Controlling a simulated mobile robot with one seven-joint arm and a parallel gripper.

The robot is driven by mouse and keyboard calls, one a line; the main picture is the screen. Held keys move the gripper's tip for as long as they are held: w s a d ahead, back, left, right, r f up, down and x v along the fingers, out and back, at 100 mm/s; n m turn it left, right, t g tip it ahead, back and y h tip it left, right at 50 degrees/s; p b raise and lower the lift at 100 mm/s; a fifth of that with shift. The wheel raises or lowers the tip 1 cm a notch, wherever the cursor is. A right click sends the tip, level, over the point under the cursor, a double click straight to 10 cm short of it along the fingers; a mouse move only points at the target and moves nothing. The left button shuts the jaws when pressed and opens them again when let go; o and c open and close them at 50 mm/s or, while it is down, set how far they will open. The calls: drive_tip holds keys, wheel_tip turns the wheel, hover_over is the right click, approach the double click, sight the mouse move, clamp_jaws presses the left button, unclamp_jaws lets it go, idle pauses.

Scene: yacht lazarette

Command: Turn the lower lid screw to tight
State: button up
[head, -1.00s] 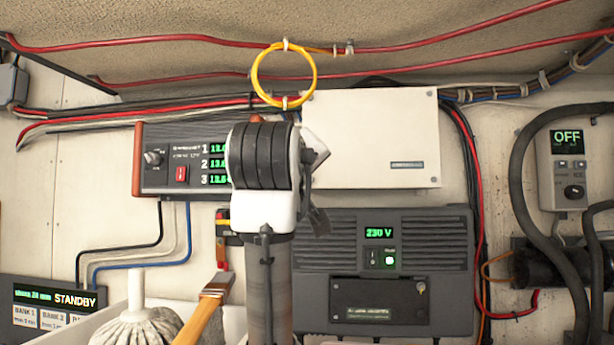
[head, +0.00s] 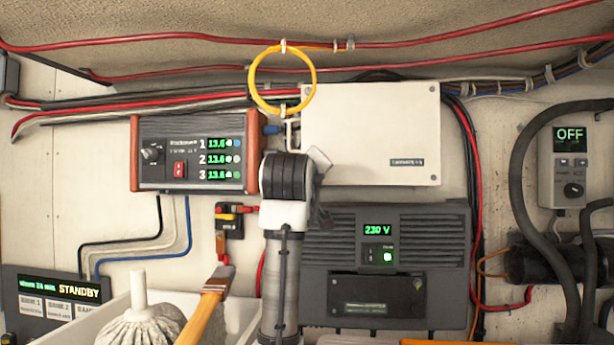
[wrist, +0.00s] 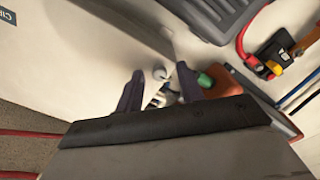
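My gripper (wrist: 159,88) shows two dark fingers standing apart in the wrist view. A small round white piece (wrist: 159,72) and other pale fittings lie beyond or between them; I see no firm grip on anything. In the head view my arm hides the fingertips, in front of the lower left corner of the white box (head: 370,135). The dark inverter (head: 455,250) below carries a dark lid panel (head: 350,287) with a small round fastener (head: 418,284) at its right. I cannot tell which piece is the lower lid screw, or how tight it is.
The orange-ended charger (head: 190,190) is left of my arm. A battery switch (head: 229,221) hangs below it. A yellow cable loop (head: 282,80) hangs above. A brush handle (head: 205,315) and mop (head: 140,325) rise at the lower left. Thick black hoses run at right.

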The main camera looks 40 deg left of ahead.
clamp_jaws()
drive_tip(key=shift+m, duration=9)
drive_tip(key=shift+o, duration=0.2)
unclamp_jaws()
